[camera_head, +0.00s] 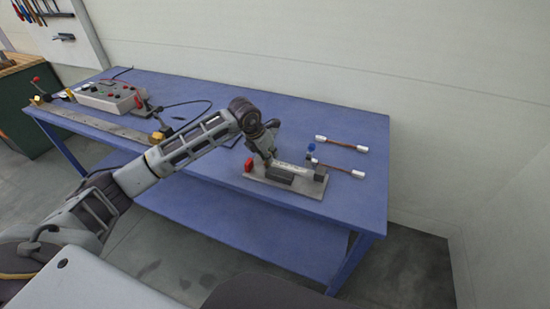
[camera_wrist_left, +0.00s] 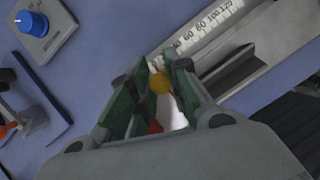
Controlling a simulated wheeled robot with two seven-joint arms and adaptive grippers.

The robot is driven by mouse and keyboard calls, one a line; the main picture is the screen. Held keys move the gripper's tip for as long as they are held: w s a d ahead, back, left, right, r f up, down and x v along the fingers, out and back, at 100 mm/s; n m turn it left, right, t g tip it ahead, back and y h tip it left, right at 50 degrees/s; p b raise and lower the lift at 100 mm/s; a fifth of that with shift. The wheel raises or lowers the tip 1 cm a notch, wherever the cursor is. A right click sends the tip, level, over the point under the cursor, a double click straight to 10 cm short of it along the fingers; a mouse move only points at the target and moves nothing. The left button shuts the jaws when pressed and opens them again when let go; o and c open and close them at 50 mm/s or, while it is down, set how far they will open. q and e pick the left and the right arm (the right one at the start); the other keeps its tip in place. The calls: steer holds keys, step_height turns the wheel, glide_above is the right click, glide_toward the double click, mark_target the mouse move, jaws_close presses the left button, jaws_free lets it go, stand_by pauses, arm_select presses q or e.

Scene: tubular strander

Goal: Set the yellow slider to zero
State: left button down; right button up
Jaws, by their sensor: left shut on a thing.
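The yellow slider (camera_wrist_left: 160,84) shows in the left wrist view between the green-padded fingers of my left gripper (camera_wrist_left: 158,72), which is shut on it. It sits near the low end of a white scale (camera_wrist_left: 212,30) with printed numbers, of which 60, 80, 100 and 120 are readable. The exact reading and the zero mark are hidden by the fingers. In the head view my left gripper (camera_head: 268,158) reaches down onto the left part of the grey device plate (camera_head: 312,190), and the slider is hidden there. My right gripper is in neither view.
A red part (camera_head: 249,165) is at the plate's left end and a blue knob (camera_head: 311,146) stands behind the plate. Two short cables (camera_head: 342,144) with white ends lie to the right. A control box (camera_head: 108,96) stands at the left of the blue table (camera_head: 290,116).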

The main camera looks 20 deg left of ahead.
arm_select(q)
steer(key=shift+a, duration=0.2)
steer(key=c, duration=1.6)
jaws_free()
steer(key=shift+o, duration=1.2)
steer(key=shift+a, duration=0.1)
steer(key=shift+r, duration=0.1)
steer(key=shift+v, duration=5.85)
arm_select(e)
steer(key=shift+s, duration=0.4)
